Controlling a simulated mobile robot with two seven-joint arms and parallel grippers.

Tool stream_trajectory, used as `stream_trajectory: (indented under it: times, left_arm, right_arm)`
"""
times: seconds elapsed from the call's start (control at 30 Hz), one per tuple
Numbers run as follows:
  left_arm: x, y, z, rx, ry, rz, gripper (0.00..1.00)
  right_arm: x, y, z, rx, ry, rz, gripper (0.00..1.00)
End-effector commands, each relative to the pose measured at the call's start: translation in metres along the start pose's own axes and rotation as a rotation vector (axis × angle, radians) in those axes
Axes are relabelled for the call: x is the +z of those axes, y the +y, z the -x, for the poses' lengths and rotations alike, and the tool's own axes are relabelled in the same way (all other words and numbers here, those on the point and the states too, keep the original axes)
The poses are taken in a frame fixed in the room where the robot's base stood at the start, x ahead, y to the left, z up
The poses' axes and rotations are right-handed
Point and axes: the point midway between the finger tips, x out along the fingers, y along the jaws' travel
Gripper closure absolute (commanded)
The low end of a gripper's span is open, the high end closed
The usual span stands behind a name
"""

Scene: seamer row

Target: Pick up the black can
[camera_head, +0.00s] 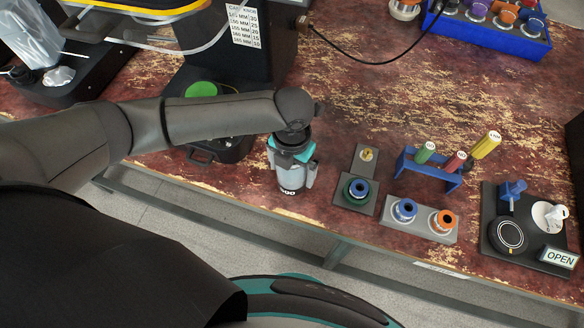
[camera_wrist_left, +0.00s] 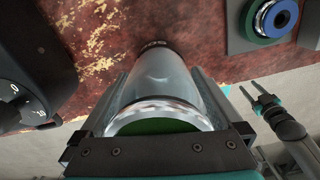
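A can with a pale silver-grey body, a dark lettered band at its far end and a green top (camera_wrist_left: 155,127) is between my left gripper's fingers in the left wrist view. In the head view the can (camera_head: 291,180) shows below my left gripper (camera_head: 293,172), near the table's front edge. The fingers lie close along both sides of it; whether they press on it is unclear. Whether its base rests on the table is also unclear. My right gripper (camera_wrist_left: 262,90) is at the right of the left wrist view, its fingers apart and empty.
A black machine (camera_head: 215,145) with a green disc stands left of the can. Right of it are grey fixtures (camera_head: 356,195) with coloured rings, a blue rack (camera_head: 425,172) with handled tools, and a black panel (camera_head: 520,235).

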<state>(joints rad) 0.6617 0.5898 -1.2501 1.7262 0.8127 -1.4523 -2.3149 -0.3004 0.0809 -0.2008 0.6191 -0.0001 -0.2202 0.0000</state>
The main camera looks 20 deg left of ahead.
Motion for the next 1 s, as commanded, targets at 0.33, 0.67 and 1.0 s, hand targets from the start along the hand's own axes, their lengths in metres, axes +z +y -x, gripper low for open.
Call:
stream_trajectory:
  times: [0.33,0.67,1.0]
  left_arm:
    - [0.0002,0.0003,0.0006,0.000,0.000,0.000,0.38]
    - [0.0003,0.0005,0.0007,0.001,0.000,0.001,0.75]
    - [0.0004,0.0006,0.0009,0.001,-0.001,0.001,1.00]
  right_arm:
    - [-0.0011,-0.0003,0.0001,0.000,0.002,0.001,0.50]
    - [-0.0015,-0.0003,0.0002,0.000,0.003,0.000,0.50]
    - [-0.0018,-0.0002,0.0002,0.000,0.003,-0.001,0.50]
